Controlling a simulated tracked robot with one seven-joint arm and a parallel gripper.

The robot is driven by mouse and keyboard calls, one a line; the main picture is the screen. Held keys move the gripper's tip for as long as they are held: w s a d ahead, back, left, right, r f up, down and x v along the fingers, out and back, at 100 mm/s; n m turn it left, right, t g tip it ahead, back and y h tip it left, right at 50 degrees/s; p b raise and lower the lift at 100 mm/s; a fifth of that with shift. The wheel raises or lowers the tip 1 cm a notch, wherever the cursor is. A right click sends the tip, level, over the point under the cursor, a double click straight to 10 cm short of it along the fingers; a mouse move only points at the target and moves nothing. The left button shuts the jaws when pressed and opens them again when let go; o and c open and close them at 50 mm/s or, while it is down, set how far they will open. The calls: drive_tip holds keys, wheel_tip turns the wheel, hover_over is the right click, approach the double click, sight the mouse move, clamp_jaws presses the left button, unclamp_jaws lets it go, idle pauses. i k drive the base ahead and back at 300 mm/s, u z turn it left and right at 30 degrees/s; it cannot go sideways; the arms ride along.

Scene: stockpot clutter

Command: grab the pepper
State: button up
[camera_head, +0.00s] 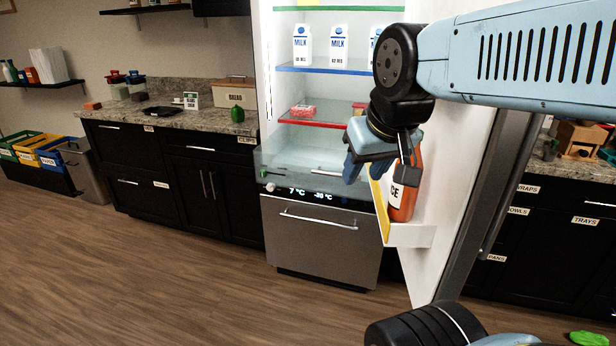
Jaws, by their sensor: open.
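A rounded green item (237,113) that looks like a green pepper stands on the granite counter left of the open fridge. Another green item (590,338) lies low at the bottom right corner; it is too cut off to name. My gripper (362,172) is open and points down in front of the fridge, beside its open door. No pepper shows between the fingers. The gripper is well to the right of the green item on the counter and apart from it.
An orange bottle (402,195) stands in the door shelf (410,236), right beside my gripper. Milk cartons (338,45) stand on the blue-edged shelf. A red package (303,111) lies on the red-edged shelf. The wooden floor (160,270) is clear in front.

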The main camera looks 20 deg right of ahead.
sight(237, 113)
drive_tip(key=u, duration=0.35)
drive_tip(key=i, duration=2.5)
drive_tip(key=u, duration=1)
